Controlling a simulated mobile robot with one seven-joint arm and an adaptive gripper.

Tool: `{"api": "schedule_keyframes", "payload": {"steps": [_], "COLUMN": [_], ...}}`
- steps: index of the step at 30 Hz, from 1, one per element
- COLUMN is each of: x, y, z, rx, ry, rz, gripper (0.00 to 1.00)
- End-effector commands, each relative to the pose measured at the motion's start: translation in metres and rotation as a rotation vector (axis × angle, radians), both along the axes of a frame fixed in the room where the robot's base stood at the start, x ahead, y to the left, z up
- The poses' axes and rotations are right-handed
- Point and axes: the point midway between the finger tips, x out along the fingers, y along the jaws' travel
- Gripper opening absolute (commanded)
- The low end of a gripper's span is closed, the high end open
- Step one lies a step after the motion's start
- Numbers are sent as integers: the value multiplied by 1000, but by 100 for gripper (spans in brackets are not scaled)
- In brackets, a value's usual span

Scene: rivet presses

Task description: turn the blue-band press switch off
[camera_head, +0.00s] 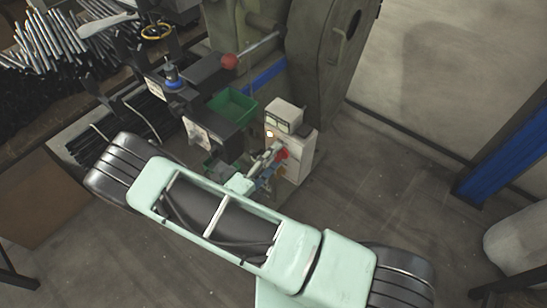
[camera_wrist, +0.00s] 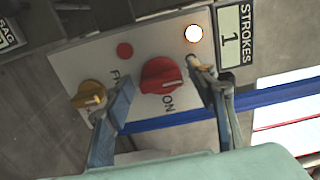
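The control panel (camera_wrist: 75,63) of the press fills the middle of the wrist view, tilted in the picture. It carries a red rotary switch (camera_wrist: 161,76) with "ON" printed beside it; other lettering is partly hidden by a finger. A white lamp (camera_wrist: 193,33) on the panel is lit. A blue band (camera_wrist: 270,95) runs behind the panel. My gripper (camera_wrist: 165,88) is open, one finger on each side of the red switch, with no clear contact. In the head view, my gripper (camera_head: 264,166) is at the control box (camera_head: 300,155), near the red switch (camera_head: 282,153).
A yellow knob (camera_wrist: 89,94) sits left of the red switch, and a small red button (camera_wrist: 124,50) above it. In the head view, a green bin (camera_head: 232,107) and a red ball handle (camera_head: 229,61) are close by.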

Motion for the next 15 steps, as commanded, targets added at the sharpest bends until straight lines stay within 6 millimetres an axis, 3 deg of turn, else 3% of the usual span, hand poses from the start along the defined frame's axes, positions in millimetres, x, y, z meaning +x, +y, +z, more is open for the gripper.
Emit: {"api": "schedule_keyframes", "payload": {"steps": [10,15], "x": [-2,-21], "y": [2,17], "z": [0,0], "rx": [2,4], "ry": [-1,0], "rz": [0,3], "gripper": [55,55]}}
